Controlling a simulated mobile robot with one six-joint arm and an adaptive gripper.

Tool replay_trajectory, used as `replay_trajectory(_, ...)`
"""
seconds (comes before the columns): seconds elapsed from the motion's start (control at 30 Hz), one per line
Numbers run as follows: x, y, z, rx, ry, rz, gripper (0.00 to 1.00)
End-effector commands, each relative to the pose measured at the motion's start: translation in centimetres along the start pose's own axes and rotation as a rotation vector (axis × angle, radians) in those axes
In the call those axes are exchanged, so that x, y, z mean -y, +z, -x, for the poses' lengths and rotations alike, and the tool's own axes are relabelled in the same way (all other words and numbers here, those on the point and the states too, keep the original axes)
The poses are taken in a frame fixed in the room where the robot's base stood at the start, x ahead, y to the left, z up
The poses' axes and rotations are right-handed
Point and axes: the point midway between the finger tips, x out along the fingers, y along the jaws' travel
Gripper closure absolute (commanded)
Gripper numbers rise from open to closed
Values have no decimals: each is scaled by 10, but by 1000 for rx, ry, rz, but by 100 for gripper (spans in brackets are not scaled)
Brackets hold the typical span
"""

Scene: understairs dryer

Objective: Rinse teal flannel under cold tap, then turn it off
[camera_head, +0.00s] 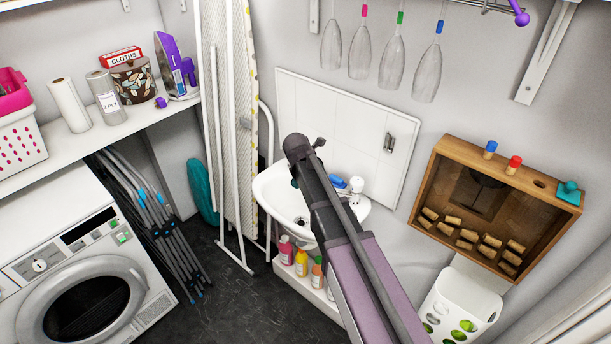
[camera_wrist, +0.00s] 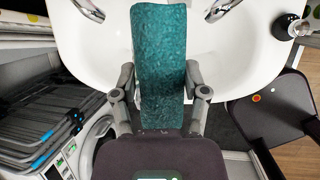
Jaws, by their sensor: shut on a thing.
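The teal flannel (camera_wrist: 160,65) is upright between the two fingers of my gripper (camera_wrist: 160,75), which is shut on it. The wrist view shows it over the white basin (camera_wrist: 105,60), with a chrome tap at the left (camera_wrist: 89,9) and another at the right (camera_wrist: 220,9). In the head view, my arm hides most of the flannel; only a small teal edge (camera_head: 294,183) shows above the basin (camera_head: 275,192). A blue item (camera_head: 337,181) and a white tap-like fitting (camera_head: 356,186) are at the basin's back right. I cannot tell whether water runs.
A white panel (camera_head: 380,120) is behind the basin. Coloured bottles (camera_head: 301,262) stand below it. A washing machine (camera_head: 75,285) and folded rack (camera_head: 160,225) are left; an ironing board (camera_head: 232,120) leans at the wall. A wooden cork box (camera_head: 440,160) hangs right.

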Motion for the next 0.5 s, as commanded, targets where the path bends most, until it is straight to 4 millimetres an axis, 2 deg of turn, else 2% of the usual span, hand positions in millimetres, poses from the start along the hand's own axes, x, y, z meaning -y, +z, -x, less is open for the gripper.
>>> replay_trajectory(0.5,5,-14,-33,0,0,0,90)
